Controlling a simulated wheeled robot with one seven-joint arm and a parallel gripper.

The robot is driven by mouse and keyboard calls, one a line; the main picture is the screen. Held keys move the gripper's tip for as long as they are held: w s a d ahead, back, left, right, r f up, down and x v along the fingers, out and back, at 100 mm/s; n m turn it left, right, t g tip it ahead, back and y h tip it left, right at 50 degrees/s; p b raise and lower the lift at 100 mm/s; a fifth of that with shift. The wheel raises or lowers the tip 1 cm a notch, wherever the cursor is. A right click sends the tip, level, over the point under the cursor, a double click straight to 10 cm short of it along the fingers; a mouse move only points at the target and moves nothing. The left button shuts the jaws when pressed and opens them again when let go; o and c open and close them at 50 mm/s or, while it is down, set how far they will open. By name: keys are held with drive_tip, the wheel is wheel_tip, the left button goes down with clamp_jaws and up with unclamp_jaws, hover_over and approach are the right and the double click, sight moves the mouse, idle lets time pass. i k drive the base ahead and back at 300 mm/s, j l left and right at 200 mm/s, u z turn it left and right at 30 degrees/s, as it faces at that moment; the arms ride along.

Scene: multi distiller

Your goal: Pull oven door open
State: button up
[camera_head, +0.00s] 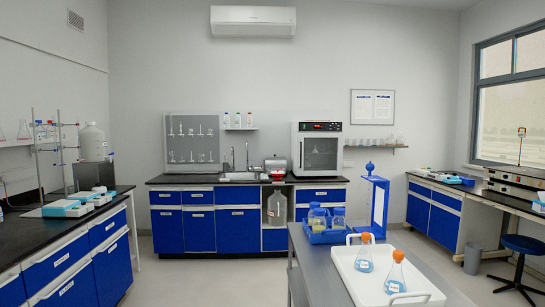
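A white and black oven (297,150) stands on the back counter, right of the sink. Its door (321,153) has a grey window and looks shut. A vertical handle (302,154) shows at the door's left edge. A dark control panel with a red display (320,126) sits above the door. My gripper is not in view, so its state and its distance from the oven cannot be seen.
A grey table (330,262) stands in front at the right, bearing a white tray (428,291) with orange-capped flasks and a blue crate (318,236). Blue cabinets with a black bench (55,235) line the left. Open floor (195,283) lies between.

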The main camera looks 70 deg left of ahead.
sight(318, 153)
drive_tip(key=u, duration=1.9)
drive_tip(key=i+j+u, duration=0.5)
drive_tip(key=j, duration=0.2)
drive_tip(key=i+j+u, duration=0.5)
drive_tip(key=i, duration=0.2)
drive_tip(key=i+z, duration=0.2)
drive_tip(key=i, duration=0.5)
drive_tip(key=i+j+z, duration=0.15)
drive_tip(key=i, duration=2.5)
drive_tip(key=i+l+z, duration=0.1)
drive_tip(key=i+z, duration=0.2)
drive_tip(key=i, duration=0.55)
drive_tip(key=i+j+z, duration=0.15)
drive_tip(key=i+z, duration=0.15)
drive_tip(key=i, duration=0.55)
